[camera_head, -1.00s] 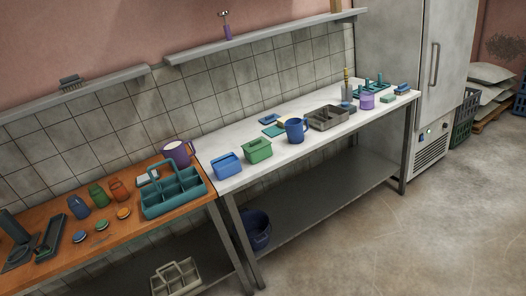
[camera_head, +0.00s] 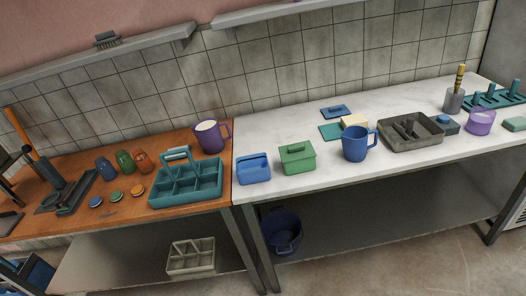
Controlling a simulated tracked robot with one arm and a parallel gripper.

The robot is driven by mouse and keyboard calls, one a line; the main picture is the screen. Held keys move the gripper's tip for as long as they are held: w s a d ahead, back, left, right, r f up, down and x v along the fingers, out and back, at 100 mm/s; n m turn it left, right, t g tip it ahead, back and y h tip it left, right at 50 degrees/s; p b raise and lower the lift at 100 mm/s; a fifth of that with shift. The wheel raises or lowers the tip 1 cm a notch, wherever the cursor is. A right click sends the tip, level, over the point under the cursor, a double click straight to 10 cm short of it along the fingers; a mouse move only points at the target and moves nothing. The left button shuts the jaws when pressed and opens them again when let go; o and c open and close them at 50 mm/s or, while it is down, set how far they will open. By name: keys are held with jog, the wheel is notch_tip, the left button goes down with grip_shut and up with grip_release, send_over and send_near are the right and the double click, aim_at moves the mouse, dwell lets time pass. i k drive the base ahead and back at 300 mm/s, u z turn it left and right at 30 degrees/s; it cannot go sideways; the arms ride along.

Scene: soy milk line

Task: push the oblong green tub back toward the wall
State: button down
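The oblong green tub (camera_head: 297,159) stands on the white marble worktop (camera_head: 330,172), near its front edge and left end. It is a box shape with a lid and a small handle on top. The tiled wall (camera_head: 300,80) is behind, with bare worktop between tub and wall. My gripper is not in view.
A blue lid (camera_head: 336,111), a teal board (camera_head: 330,131) and a yellow block (camera_head: 354,121) lie behind and right of the tub. A teal caddy (camera_head: 187,183) and a purple jug (camera_head: 210,137) stand on the wooden table at left. A grey tray (camera_head: 410,144) is farther right.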

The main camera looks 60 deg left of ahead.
aim_at(306, 165)
jog(key=u, duration=0.55)
jog(key=i, duration=0.9)
jog(key=u, duration=0.65)
jog(key=k, duration=0.7)
jog(key=u, duration=0.2)
jog(key=i, duration=0.8)
jog(key=z, duration=0.05)
